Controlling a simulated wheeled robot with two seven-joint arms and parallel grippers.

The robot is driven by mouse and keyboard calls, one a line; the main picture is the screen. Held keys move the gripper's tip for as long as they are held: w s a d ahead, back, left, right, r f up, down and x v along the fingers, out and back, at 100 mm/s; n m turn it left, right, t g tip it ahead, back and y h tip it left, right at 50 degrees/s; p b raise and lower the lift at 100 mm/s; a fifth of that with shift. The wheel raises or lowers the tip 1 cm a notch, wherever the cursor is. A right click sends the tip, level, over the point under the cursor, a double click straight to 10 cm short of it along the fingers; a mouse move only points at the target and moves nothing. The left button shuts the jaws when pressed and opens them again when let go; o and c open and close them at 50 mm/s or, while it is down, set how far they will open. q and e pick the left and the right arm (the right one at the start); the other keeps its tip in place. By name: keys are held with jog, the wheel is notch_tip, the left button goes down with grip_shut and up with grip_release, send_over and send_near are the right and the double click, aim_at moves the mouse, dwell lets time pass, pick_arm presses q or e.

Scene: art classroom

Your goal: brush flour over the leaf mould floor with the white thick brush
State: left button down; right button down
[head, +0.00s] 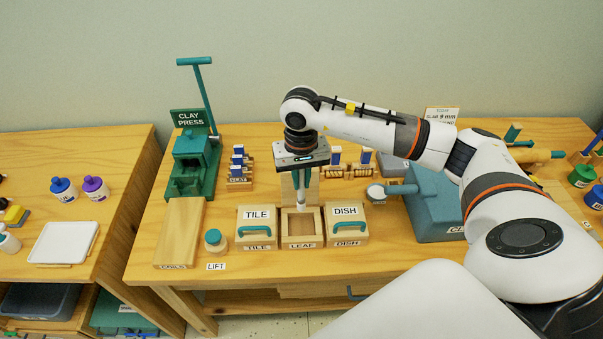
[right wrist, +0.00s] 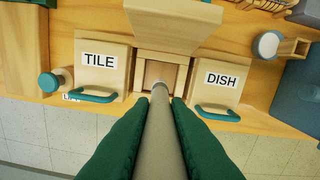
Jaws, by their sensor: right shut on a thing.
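My right gripper (head: 300,180) points straight down over the LEAF mould (head: 302,243), between the TILE and DISH moulds. It is shut on the thick brush (head: 301,200), which hangs upright with its pale end down in the mould's opening. In the right wrist view, the green fingers close on both sides of the brush's beige handle (right wrist: 160,135). The brush end covers part of the recessed floor of the LEAF mould (right wrist: 162,57); I cannot tell whether it touches. I cannot make out flour on the floor. My left gripper is not in view.
The TILE mould (head: 256,228) and DISH mould (head: 348,226) flank closely, with teal handles in front. A wooden board (right wrist: 175,22) stands behind the opening. A round pot with a white top (head: 375,191) sits right, beside a blue-grey box (head: 435,205). The green clay press (head: 192,160) stands left.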

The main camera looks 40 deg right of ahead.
aim_at(299, 198)
notch_tip(299, 198, down, 4)
jog(key=shift+r+b, duration=0.1)
jog(key=shift+b, duration=0.6)
notch_tip(299, 198, down, 4)
jog(key=b, duration=0.4)
jog(key=shift+b, duration=0.4)
jog(key=shift+f+b, duration=0.55)
jog(key=shift+b, duration=0.15)
dwell(0.5)
jog(key=shift+w+a+b, duration=0.15)
jog(key=shift+a+b, duration=0.1)
jog(key=shift+b, duration=0.15)
jog(key=shift+w+a, duration=0.1)
jog(key=shift+a, duration=0.05)
jog(key=shift+b, duration=0.35)
